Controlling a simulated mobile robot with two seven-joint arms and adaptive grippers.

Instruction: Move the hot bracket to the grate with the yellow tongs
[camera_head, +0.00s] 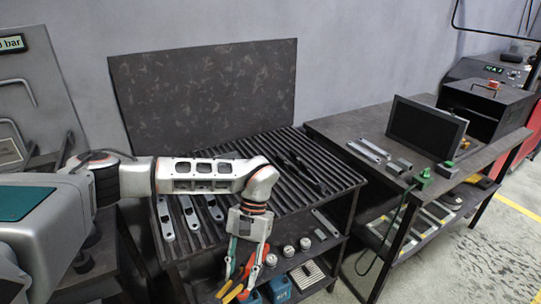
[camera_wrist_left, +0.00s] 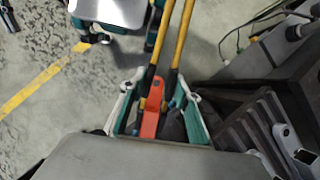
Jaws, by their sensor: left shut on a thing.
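My left gripper (camera_head: 243,268) is shut on the yellow tongs (camera_head: 231,294), low in front of the slatted grate (camera_head: 240,195). In the left wrist view the tongs' two yellow handles (camera_wrist_left: 170,45) run up from between the fingers of my left gripper (camera_wrist_left: 160,112), with an orange-red part between the fingers; their far tips are hidden. Several grey brackets with holes (camera_head: 190,214) lie on the grate's left side. One bracket (camera_wrist_left: 305,157) shows at the right edge of the left wrist view. I cannot tell which bracket is hot. My right gripper is not in view.
Dark long tools (camera_head: 300,170) lie on the grate's right part. A dark upright panel (camera_head: 205,90) stands behind it. A shelf below holds round parts and blue items (camera_head: 281,289). A bench (camera_head: 345,125) at right carries metal bars, a dark screen and a black box (camera_head: 485,103).

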